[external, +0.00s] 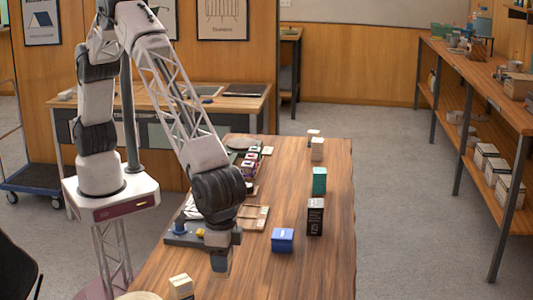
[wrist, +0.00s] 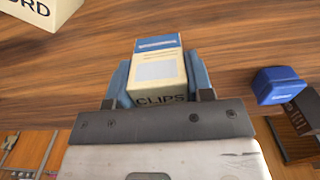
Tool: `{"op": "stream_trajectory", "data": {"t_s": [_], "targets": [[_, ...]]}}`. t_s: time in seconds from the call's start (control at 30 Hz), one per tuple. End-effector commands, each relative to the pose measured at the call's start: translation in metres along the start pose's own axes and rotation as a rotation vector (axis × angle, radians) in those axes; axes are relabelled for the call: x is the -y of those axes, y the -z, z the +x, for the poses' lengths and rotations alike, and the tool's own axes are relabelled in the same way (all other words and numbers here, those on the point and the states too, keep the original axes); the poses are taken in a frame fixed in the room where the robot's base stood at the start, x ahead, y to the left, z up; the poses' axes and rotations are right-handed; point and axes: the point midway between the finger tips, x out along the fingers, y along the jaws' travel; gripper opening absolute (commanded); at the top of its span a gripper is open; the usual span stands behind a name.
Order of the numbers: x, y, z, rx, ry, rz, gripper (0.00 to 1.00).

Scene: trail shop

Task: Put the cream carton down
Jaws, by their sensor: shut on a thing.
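A cream carton with a blue band and the word CLIPS (wrist: 160,73) is between the two blue fingers of my gripper (wrist: 160,82) in the wrist view. My gripper is shut on it. In the external view my gripper (external: 220,262) points down over the near part of the wooden table (external: 320,275). The held carton is hidden or too small to make out there. I cannot tell whether its base touches the table.
Another cream carton, lettered "RD" in part (wrist: 38,10), stands left of my gripper; it also shows in the external view (external: 181,286). A blue box (external: 283,240) and a dark box (external: 315,217) stand to the right. Bare wood lies between my gripper and the blue box.

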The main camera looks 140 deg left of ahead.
Motion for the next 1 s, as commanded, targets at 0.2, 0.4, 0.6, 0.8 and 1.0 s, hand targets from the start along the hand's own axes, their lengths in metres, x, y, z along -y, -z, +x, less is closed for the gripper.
{"op": "stream_trajectory", "data": {"t_s": [0.2,0.4,0.6,0.8,1.0], "targets": [[0.0,0.0,0.0,0.0,0.0,0.0,0.24],[0.0,-0.001,0.015,0.001,0.001,0.0,0.24],[0.0,0.0,0.032,0.0,0.0,0.0,0.24],[0.0,0.0,0.035,0.0,0.0,0.0,0.24],[0.0,0.0,0.036,0.0,0.0,0.0,0.24]]}}
